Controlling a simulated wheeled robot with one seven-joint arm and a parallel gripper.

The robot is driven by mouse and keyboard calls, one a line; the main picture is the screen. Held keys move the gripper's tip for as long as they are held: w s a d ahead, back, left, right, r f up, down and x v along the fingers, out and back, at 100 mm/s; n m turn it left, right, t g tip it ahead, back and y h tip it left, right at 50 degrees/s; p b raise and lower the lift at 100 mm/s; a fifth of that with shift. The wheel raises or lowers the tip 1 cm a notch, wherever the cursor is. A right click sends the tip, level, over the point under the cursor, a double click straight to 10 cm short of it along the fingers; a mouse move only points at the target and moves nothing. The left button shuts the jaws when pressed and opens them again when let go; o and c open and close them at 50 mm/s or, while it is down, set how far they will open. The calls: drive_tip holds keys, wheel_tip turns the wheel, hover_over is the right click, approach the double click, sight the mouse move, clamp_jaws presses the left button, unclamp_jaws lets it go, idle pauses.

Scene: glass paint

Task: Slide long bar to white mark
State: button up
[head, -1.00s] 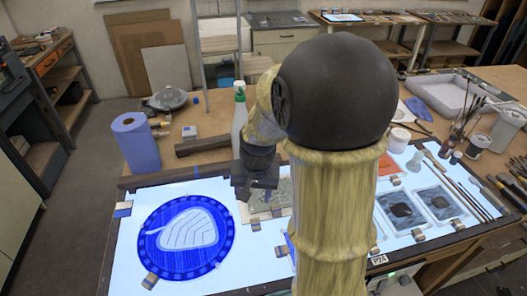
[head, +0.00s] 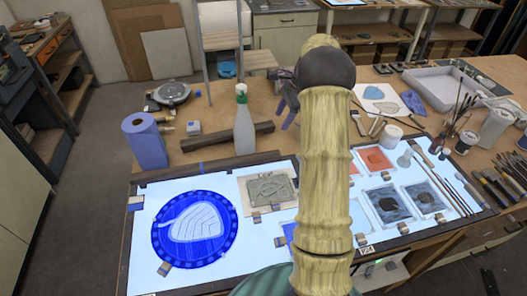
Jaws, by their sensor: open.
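A long dark brown bar (head: 213,138) lies on the wooden table behind the light table, tilted slightly up toward the right. The spray bottle stands in front of its right part. My gripper (head: 287,115) is just beyond the bar's right end, over the table, apart from the bar as far as I can see. Its purplish fingers show to the left of my arm, and part of it is hidden behind the arm. It is open and appears empty. I cannot clearly make out a white mark near the bar.
A white-and-green spray bottle (head: 243,122), a blue paper roll (head: 145,142) and a small white box (head: 193,128) stand near the bar. The lit table (head: 142,240) with a blue round glass panel (head: 195,230) is in front. A grey tray (head: 445,88) is at the right.

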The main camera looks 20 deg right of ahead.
sight(262, 156)
drive_tip(key=shift+f, duration=0.1)
drive_tip(key=p+x, duration=0.5)
drive_tip(key=x, duration=1.2)
drive_tip(key=shift+f, duration=0.2)
drive_tip(key=shift+c, duration=0.2)
